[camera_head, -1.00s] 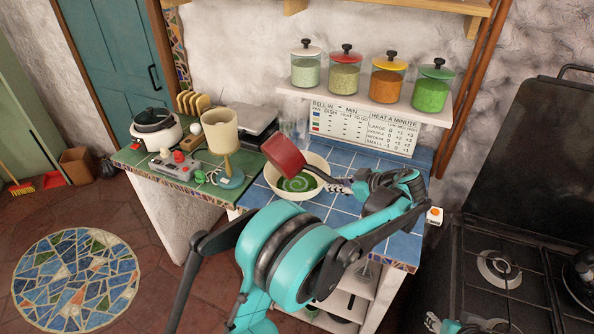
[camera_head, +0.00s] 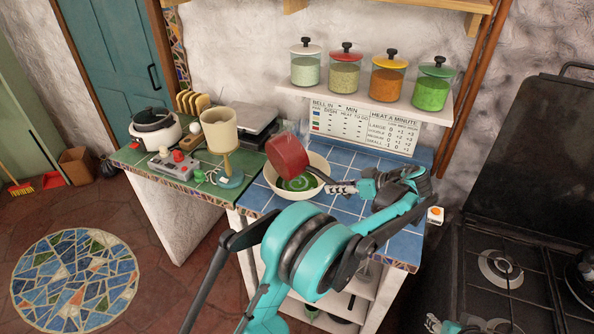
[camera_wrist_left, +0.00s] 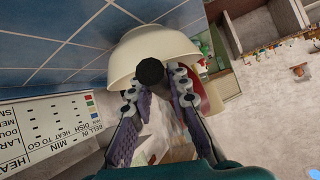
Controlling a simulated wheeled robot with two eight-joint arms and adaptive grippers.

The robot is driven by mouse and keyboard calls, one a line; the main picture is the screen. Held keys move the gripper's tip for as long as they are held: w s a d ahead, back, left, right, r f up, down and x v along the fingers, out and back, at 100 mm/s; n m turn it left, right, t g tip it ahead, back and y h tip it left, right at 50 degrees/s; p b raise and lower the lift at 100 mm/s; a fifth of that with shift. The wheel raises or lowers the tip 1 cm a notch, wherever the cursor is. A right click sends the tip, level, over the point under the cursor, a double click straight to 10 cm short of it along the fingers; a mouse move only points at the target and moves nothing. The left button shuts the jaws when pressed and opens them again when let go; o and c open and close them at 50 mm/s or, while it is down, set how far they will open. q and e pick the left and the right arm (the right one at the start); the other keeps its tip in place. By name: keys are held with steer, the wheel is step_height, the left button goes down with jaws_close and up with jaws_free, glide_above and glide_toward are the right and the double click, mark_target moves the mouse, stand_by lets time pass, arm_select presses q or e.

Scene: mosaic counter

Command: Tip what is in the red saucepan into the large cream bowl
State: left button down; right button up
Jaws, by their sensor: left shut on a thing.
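The red saucepan (camera_head: 287,157) is steeply tilted over the large cream bowl (camera_head: 267,184). My left gripper (camera_head: 338,188) is shut on its handle, to the right of the bowl. In the left wrist view the dark round handle end (camera_wrist_left: 150,72) sits between the fingers, with the cream bowl (camera_wrist_left: 128,52) beyond and a strip of red pan (camera_wrist_left: 212,97) at the right. A green swirl shows inside the bowl; I cannot tell whether it is decoration or contents. The inside of the pan is hidden. A small part of my right gripper (camera_head: 440,324) shows at the bottom edge.
The blue tiled counter (camera_head: 346,206) is clear right of the bowl. A cream goblet-shaped lamp (camera_head: 220,130) and a grey control box (camera_head: 172,165) stand to the left. A shelf with glass jars (camera_head: 387,85) hangs behind. The stove (camera_head: 500,268) is at the right.

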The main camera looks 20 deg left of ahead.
arm_select(q)
steer(key=s, duration=0.1)
steer(key=s+a, duration=0.1)
steer(key=s, duration=0.1)
steer(key=shift+s+a+r, duration=0.1)
steer(key=shift+a+r, duration=0.05)
steer(key=shift+a, duration=0.1)
stand_by(2.3)
steer(key=shift+w+d+m+g+y+b, duration=0.1)
steer(key=shift+w+m+g+y+b, duration=0.2)
steer(key=shift+m+g+y, duration=0.45)
steer(key=shift+w+d+m+g+y+b, duration=0.15)
steer(key=shift+m+g+y+b, duration=0.25)
steer(key=shift+m+g, duration=0.65)
steer(key=shift+r, duration=0.1)
stand_by(0.7)
